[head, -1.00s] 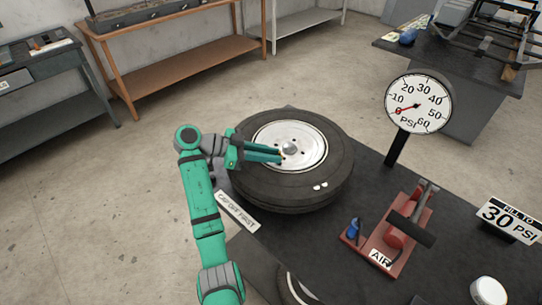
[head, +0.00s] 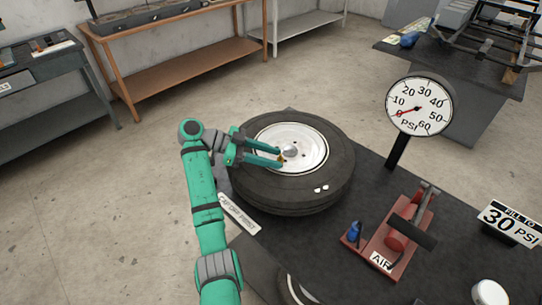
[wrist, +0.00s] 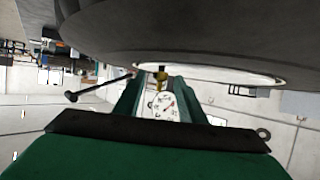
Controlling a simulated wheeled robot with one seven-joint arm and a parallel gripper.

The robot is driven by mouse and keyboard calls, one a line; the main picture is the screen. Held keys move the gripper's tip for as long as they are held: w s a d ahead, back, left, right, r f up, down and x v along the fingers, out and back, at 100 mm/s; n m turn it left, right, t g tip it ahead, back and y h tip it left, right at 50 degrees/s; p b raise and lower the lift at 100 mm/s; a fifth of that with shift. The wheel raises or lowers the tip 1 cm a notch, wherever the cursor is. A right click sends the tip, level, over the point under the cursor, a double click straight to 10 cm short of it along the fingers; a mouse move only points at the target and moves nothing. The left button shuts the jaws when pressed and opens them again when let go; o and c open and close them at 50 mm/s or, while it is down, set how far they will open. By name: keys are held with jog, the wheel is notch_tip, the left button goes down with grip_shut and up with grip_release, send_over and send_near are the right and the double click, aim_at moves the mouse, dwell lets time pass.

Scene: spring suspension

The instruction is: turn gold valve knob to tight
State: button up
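The gold valve knob (head: 281,159) sits on the white rim of the wheel (head: 300,133), inside the black tire lying flat on the dark table. In the wrist view the gold knob (wrist: 161,78) shows between my two green fingertips, with slim gaps at its sides. My gripper (head: 279,156) reaches over the tire from the left. Its fingers are apart, one on each side of the knob, and seem not to press on it. The knob is small in the head view, so its exact turn cannot be told.
A pressure gauge (head: 419,106) on a post stands behind right of the tire, its red needle near the low end. A red air pump (head: 400,240) stands at right by a "fill to 30 PSI" sign (head: 510,222). A "cap off first" label (head: 238,213) lies in front of the tire.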

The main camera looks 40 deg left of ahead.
jog(key=v, duration=1.1)
jog(key=shift+d, duration=0.1)
jog(key=shift+f, duration=0.1)
dwell(0.5)
